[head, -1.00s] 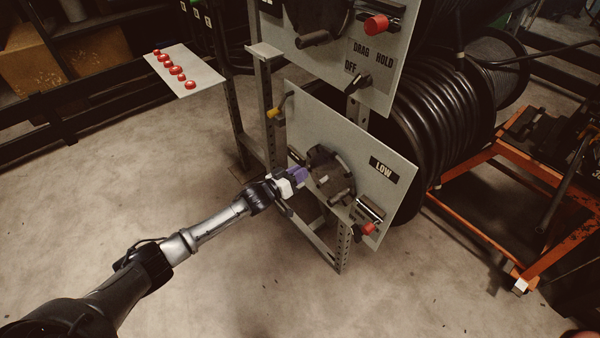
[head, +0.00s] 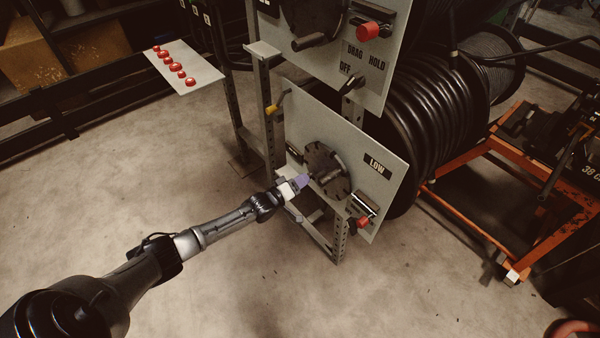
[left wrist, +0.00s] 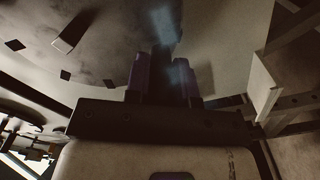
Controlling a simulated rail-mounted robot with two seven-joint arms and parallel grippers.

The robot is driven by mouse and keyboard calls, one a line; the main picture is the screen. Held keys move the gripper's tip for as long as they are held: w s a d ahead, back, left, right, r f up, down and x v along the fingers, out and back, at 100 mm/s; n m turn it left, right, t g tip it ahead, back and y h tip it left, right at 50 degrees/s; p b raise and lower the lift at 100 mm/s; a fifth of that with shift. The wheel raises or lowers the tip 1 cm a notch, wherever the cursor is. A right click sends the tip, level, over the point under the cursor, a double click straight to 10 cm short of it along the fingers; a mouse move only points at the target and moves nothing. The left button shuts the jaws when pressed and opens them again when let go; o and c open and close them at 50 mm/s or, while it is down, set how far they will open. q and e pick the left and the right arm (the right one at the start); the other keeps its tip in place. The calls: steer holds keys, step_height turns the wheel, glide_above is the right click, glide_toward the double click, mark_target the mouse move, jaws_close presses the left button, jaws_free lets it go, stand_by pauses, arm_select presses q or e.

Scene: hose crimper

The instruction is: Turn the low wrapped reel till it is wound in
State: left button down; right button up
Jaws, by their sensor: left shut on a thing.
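The LOW panel (head: 375,200) is a tilted grey plate with a dark round crank disc (head: 322,158) on its front. Behind it is a reel wrapped in black hose (head: 425,125). My left gripper (head: 304,180) has purple fingers and is at the lower left of the disc. It is shut on a dark piece there, seemingly the disc's handle (left wrist: 162,58), which shows between the fingers in the left wrist view. The fingers cover most of that piece. My right gripper is not in view.
The upper panel (head: 375,85) with a red knob hangs above. An orange frame (head: 470,225) stands at right. The floor in front is clear.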

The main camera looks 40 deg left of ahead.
mark_target(335, 195)
arm_select(q)
steer(key=d+n, duration=0.2)
steer(key=n, duration=0.2)
steer(key=d+f+n, duration=0.1)
steer(key=d+n, duration=0.2)
steer(key=n, duration=0.1)
steer(key=s+d+f+n, duration=0.1)
steer(key=d+n, duration=0.2)
steer(key=shift+d+f+n, duration=0.1)
steer(key=shift+d+n, duration=0.1)
steer(key=shift+n, duration=0.2)
steer(key=d+n, duration=0.1)
steer(key=d+r+n, duration=0.1)
steer(key=shift+s+n, duration=0.15)
steer(key=shift+n, duration=0.15)
steer(key=shift+d+r+n, duration=0.4)
steer(key=shift+r+n, duration=0.05)
steer(key=shift+n, duration=0.25)
steer(key=shift+r, duration=0.1)
steer(key=c, duration=1)
jaws_free()
steer(key=shift+s+a, duration=0.1)
